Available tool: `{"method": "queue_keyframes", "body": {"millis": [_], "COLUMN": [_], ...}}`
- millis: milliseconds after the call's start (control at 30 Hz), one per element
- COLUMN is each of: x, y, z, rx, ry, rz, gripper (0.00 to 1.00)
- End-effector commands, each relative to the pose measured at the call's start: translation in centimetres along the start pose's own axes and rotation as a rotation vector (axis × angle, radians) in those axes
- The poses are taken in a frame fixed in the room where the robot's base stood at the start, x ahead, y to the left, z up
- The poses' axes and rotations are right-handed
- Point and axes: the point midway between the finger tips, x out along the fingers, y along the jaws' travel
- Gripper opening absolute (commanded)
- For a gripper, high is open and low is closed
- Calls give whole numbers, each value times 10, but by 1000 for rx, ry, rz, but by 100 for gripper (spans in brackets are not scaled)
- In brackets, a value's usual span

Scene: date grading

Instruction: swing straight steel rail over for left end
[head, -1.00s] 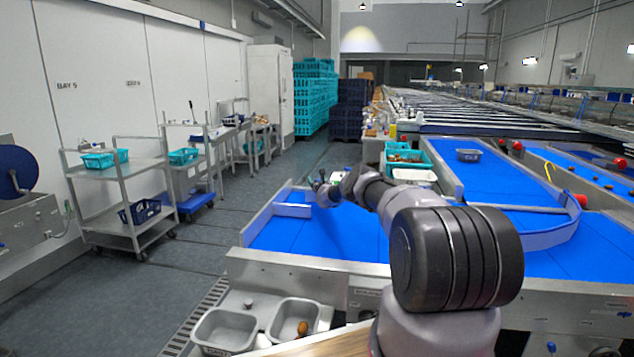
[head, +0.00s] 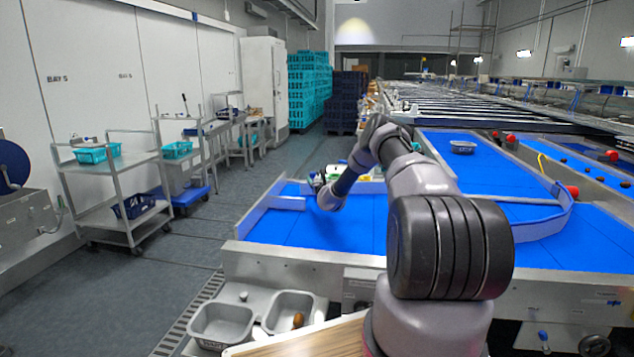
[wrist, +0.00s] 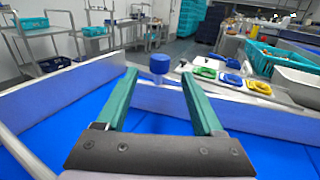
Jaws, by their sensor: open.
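A short, straight, pale steel rail (head: 287,203) lies across the left part of the blue belt (head: 345,228) in the head view. A pale bar (wrist: 18,148) at the lower left of the wrist view may be the same rail. My gripper (head: 318,182) is over the belt, near the rail's right end. In the wrist view its teal fingers (wrist: 160,75) are spread apart with nothing between them. A blue knob (wrist: 160,64) on a post shows just beyond the fingertips, by the belt's far wall (wrist: 230,107). I cannot tell its exact distance.
A curved rail (head: 560,215) stands on the belt at right, with a grey bowl (head: 462,147) beyond. Metal pans (head: 222,323) sit at the front edge. Carts (head: 125,195) stand left across clear floor.

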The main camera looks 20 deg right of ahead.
Motion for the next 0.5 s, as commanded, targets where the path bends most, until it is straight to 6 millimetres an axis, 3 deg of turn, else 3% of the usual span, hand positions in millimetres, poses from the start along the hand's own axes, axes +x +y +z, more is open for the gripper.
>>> {"method": "queue_keyframes", "body": {"millis": [400, 467, 500], "x": [-9, -9, -9], "y": [0, 0, 2], "z": [0, 1, 4], "rx": [0, -1, -4], "ry": [0, -1, -3], "rz": [0, 1, 6], "gripper": [69, 50, 35]}}
